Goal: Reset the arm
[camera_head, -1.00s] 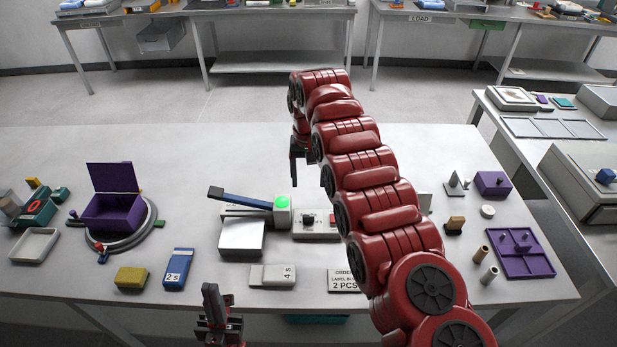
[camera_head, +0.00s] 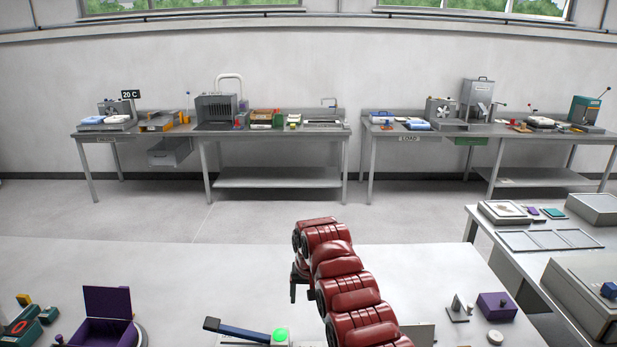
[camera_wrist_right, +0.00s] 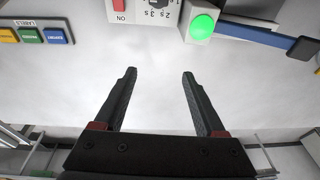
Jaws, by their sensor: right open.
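My right arm reaches out over the near table (camera_head: 200,270), its red links filling the lower middle. My right gripper (camera_head: 294,285) hangs at its far end, small and partly hidden by the arm in the head view. In the right wrist view the right gripper (camera_wrist_right: 159,75) is open, with nothing between its two dark fingers. A device with a blue lever (camera_head: 237,330) and a lit green button (camera_head: 280,335) shows at the bottom edge. In the wrist view the green button (camera_wrist_right: 202,26) and blue lever (camera_wrist_right: 262,38) are beyond the fingertips. My left gripper is out of view.
A purple open box (camera_head: 108,305) is at the lower left, a small purple block (camera_head: 497,306) at the right. A side table (camera_head: 480,240) stands right. Two benches with equipment line the back wall, with clear floor before them. A box with coloured label buttons (camera_wrist_right: 32,32) shows in the wrist view.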

